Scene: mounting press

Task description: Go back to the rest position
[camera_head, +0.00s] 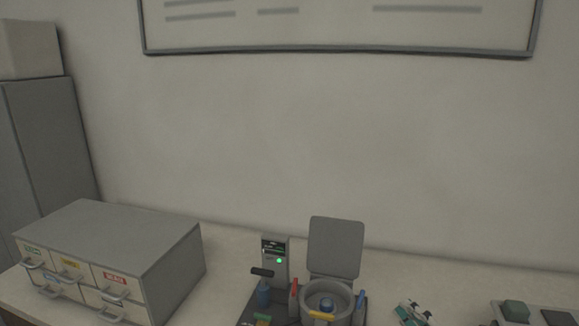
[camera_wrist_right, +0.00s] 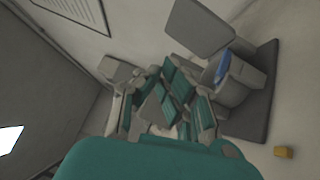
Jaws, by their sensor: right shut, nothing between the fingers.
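My right gripper (camera_head: 414,313) shows at the bottom edge of the head view, right of the mounting press, with its teal and light grey fingers. In the right wrist view its fingers (camera_wrist_right: 168,105) are shut and hold nothing. The gripper is apart from the press in the head view. The mounting press (camera_head: 329,296) stands on the bench with its grey lid (camera_head: 335,247) raised. It also shows tilted at the right of the wrist view (camera_wrist_right: 240,85). My left gripper is in no view.
A grey drawer cabinet (camera_head: 135,250) with labelled drawers stands at the left. A control box (camera_head: 274,262) with a green light is beside the press. A green block (camera_head: 515,311) sits at the far right. A small yellow block (camera_wrist_right: 284,152) lies near the press in the wrist view.

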